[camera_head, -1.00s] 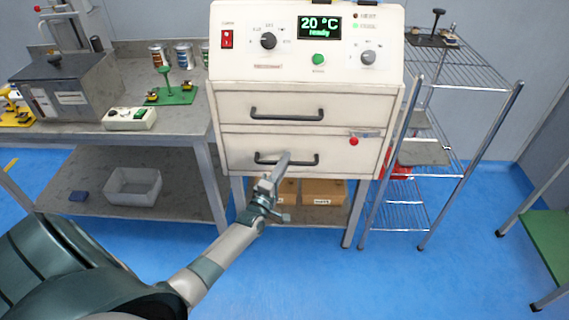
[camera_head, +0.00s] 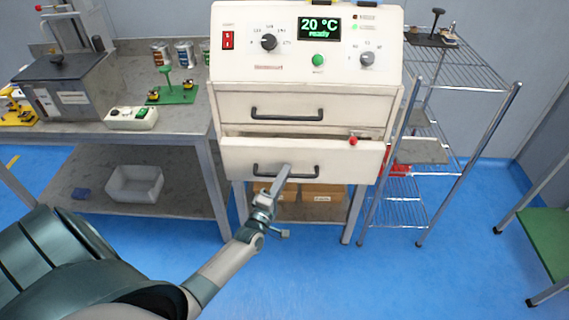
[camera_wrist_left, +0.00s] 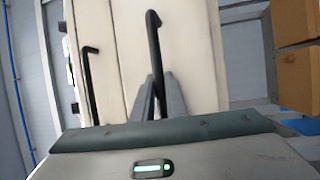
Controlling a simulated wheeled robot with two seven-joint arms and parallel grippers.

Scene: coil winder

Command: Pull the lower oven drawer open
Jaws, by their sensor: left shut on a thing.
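The white oven (camera_head: 307,104) stands on a metal frame, with two drawers, each with a dark bar handle. The lower drawer (camera_head: 345,160) is partly open, its front standing out from the body with a dark gap above it. My left gripper (camera_head: 284,173) is shut on the lower drawer's handle (camera_head: 308,175). In the left wrist view the fingers (camera_wrist_left: 160,98) close around that dark handle (camera_wrist_left: 154,45). The upper drawer (camera_head: 345,106) is closed. My right gripper is in neither view.
A workbench (camera_head: 180,122) stands left of the oven, with a white bin (camera_head: 135,184) on its lower shelf. A wire rack (camera_head: 468,142) stands close on the right. Cardboard boxes (camera_head: 322,191) sit under the oven. The blue floor in front is clear.

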